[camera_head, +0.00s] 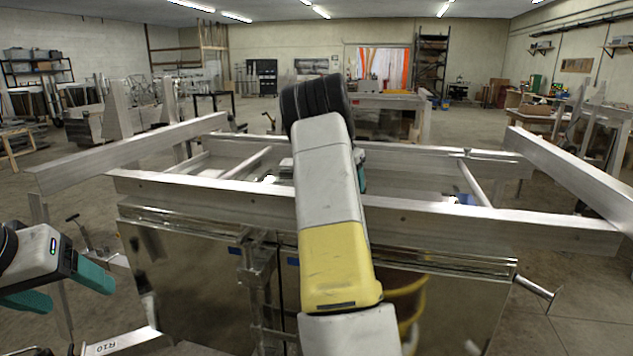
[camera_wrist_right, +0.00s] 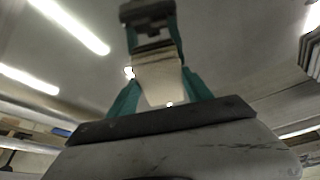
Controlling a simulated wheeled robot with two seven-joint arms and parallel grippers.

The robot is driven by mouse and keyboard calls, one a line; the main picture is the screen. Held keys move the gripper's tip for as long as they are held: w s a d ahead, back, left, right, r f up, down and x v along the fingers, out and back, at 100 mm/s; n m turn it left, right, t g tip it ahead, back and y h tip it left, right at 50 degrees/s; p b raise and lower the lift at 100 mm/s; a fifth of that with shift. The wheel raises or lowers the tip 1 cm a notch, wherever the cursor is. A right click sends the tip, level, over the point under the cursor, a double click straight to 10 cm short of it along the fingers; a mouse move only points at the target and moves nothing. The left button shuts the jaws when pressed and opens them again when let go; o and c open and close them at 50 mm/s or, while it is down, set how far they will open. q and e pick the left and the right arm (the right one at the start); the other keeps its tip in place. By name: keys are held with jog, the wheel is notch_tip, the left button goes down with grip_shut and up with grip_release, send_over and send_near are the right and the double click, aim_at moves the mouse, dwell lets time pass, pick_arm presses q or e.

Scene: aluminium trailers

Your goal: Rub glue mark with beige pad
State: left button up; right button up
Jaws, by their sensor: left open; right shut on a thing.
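My left gripper (camera_head: 72,290) is at the lower left of the head view, its teal fingers apart and empty. My right arm reaches over the aluminium trailer frame (camera_head: 500,226). It hides most of its gripper, and only a bit of teal shows past the arm. In the wrist view my right gripper (camera_wrist_right: 152,38) has its teal fingers on either side of a beige pad (camera_wrist_right: 158,76) and is shut on it. A dark part shows at the far end of the fingers. I cannot make out a glue mark or whether the pad touches metal.
The trailer's long front beam (camera_head: 210,192) crosses in front of me, with side rails (camera_head: 130,153) at both ends. Shiny panels (camera_head: 190,275) stand below it. A silver handle (camera_head: 535,287) sticks out at the lower right. Workbenches and shelves stand farther back.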

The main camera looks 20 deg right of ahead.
jog(key=shift+s+d, duration=1.45)
jog(key=shift+d, duration=0.25)
jog(key=shift+s+a, duration=0.3)
jog(key=shift+s, duration=0.05)
jog(key=shift+w+a, duration=1.2)
jog(key=shift+a, duration=0.25)
jog(key=shift+w+a, duration=1.2)
jog(key=shift+a, duration=0.2)
jog(key=shift+w+a, duration=1.2)
jog(key=shift+a, duration=0.25)
jog(key=shift+s+d, duration=1.15)
jog(key=shift+d, duration=0.25)
jog(key=shift+s+d+f, duration=0.2)
jog(key=shift+s+d, duration=1.2)
jog(key=shift+d, duration=0.15)
jog(key=shift+s+d, duration=1.15)
jog(key=shift+d, duration=0.2)
jog(key=shift+r, duration=0.1)
jog(key=shift+w+r, duration=0.15)
jog(key=shift+r, duration=2.9)
